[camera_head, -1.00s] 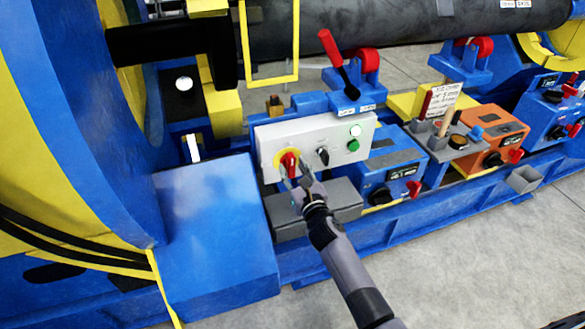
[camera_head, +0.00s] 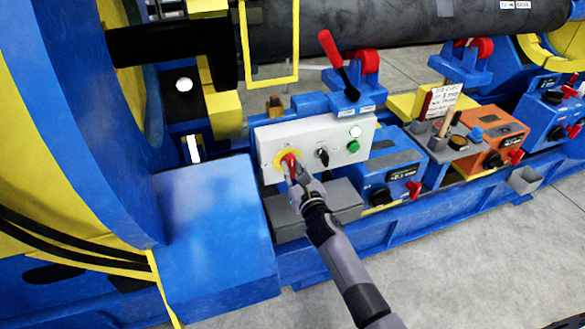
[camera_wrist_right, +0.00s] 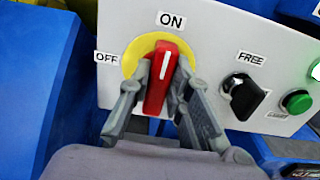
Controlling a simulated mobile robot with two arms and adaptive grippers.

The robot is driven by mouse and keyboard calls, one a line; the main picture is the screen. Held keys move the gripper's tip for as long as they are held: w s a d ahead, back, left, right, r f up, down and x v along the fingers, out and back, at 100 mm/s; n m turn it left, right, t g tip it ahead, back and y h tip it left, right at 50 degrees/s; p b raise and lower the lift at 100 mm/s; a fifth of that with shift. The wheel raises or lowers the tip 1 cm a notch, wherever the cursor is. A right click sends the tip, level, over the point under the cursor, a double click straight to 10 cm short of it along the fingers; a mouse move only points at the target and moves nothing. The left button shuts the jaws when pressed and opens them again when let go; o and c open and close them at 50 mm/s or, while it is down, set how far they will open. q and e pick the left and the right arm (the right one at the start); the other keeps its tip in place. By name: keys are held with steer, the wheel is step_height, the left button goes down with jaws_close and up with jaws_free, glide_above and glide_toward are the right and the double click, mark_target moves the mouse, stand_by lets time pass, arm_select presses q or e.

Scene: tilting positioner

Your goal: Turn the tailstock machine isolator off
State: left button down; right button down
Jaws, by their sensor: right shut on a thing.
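The isolator is a red handle (camera_wrist_right: 162,80) on a yellow round plate (camera_wrist_right: 134,60), set in a light grey control panel (camera_head: 335,138). Its white line points up at the ON label (camera_wrist_right: 172,20). The OFF label (camera_wrist_right: 107,58) is to its left. In the head view the red handle (camera_head: 290,161) is partly covered by my right gripper (camera_head: 294,176). In the wrist view my right gripper (camera_wrist_right: 164,90) has one finger on each side of the handle and is shut on it. My left gripper is not in view.
A black selector switch (camera_wrist_right: 243,97) marked FREE and a green button (camera_wrist_right: 297,101) sit right of the isolator on the panel. A grey box (camera_head: 343,201) is below the panel. A large blue block (camera_head: 215,230) stands close on the left.

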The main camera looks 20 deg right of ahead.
steer(key=shift+n, duration=0.4)
steer(key=n, duration=0.3)
steer(key=shift+a+n+p, duration=0.15)
steer(key=shift+n+p, duration=0.15)
steer(key=shift+p, duration=0.05)
steer(key=shift+a+f+n+p, duration=0.15)
steer(key=shift+n+p, duration=0.15)
steer(key=shift+n, duration=1.95)
steer(key=shift+f+n+p, duration=0.2)
steer(key=shift+n+p, duration=0.05)
steer(key=shift+n, duration=2.05)
steer(key=shift+a+f+n+p, duration=0.15)
steer(key=shift+n+p, duration=0.15)
steer(key=shift+n, duration=1.95)
steer(key=c, duration=1.5)
jaws_free()
